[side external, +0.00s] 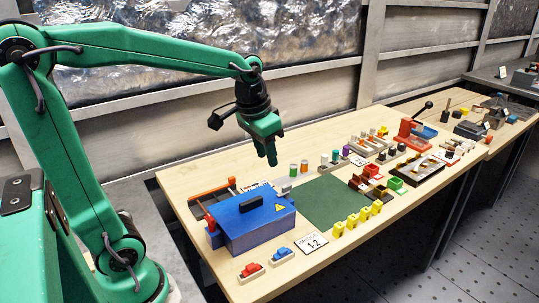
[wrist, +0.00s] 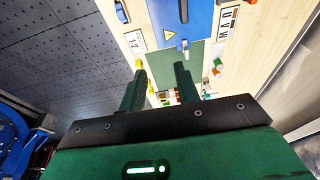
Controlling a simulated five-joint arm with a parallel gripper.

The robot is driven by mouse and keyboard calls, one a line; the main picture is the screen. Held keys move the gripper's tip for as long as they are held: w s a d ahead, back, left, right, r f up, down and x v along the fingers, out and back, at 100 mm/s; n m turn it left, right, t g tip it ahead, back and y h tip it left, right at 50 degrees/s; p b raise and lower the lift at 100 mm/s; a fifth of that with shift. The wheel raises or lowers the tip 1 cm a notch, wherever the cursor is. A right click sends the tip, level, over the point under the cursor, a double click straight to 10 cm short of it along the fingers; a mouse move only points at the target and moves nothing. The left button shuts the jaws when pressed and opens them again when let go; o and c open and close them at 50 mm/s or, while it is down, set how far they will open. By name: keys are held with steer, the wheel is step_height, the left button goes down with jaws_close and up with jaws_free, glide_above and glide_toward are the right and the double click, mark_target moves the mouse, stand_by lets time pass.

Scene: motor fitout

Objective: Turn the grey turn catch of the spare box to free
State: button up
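A blue box (side external: 245,222) with a black handle and a yellow warning triangle stands at the near left of the bench. It also shows at the top of the wrist view (wrist: 198,20). A small grey piece, which looks like the turn catch (wrist: 184,47), sits at the box's edge beside the green mat. Its exact setting is too small to tell. My gripper (side external: 271,158) hangs above the bench, behind and above the box, apart from it. In the wrist view my gripper (wrist: 161,70) has its two fingers apart with nothing between them.
A green mat (side external: 325,202) lies right of the box, mostly clear. Yellow parts (side external: 356,217) line its front edge. Small cylinders (side external: 304,166) stand behind it. Red and blue connectors (side external: 281,254) lie at the front edge. A red lever press (side external: 412,133) stands farther right.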

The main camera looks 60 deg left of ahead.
mark_target(287, 186)
steer(key=w+a+f+g, duration=0.1)
steer(key=w+a+f, duration=0.1)
steer(key=w, duration=0.1)
steer(key=w+a+f, duration=0.2)
steer(key=w+f, duration=0.1)
steer(key=w, duration=0.1)
steer(key=w+a+f+g, duration=0.1)
steer(key=w+a+f, duration=0.1)
steer(key=w+f, duration=0.1)
steer(key=shift+w+f+g, duration=0.1)
steer(key=shift+w+g, duration=0.2)
steer(key=shift+w, duration=0.1)
steer(key=shift+w+a+f, duration=0.3)
steer(key=shift+w+f, duration=0.05)
steer(key=shift+f, duration=0.1)
steer(key=shift+f, duration=3.95)
jaws_close()
